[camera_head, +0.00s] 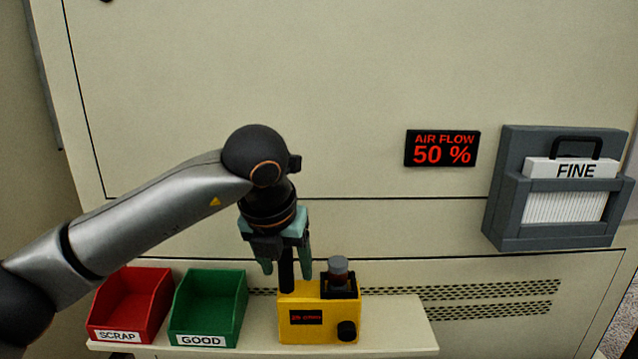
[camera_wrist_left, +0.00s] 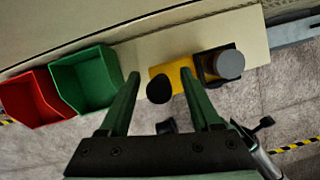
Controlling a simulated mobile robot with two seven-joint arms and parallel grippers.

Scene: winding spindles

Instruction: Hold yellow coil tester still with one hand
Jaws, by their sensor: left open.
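The yellow coil tester (camera_head: 318,324) stands on a narrow shelf, with a small red-lettered display, a black knob on its front, a black post at its top left and a grey-capped part at its top right. My left gripper (camera_head: 287,270) is open above the tester, its fingers on either side of the black post. In the left wrist view the gripper (camera_wrist_left: 160,82) shows its two fingers apart, with the yellow tester (camera_wrist_left: 174,72) and the round black post top between them. I cannot tell whether a finger touches it. My right gripper is not in view.
A red bin (camera_head: 133,302) marked SCRAP and a green bin (camera_head: 210,303) marked GOOD stand left of the tester on the shelf (camera_head: 398,330). The shelf is bare to the right. Behind is a cabinet wall with an AIR FLOW 50 % display (camera_head: 442,148) and a grey holder (camera_head: 508,205) marked FINE.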

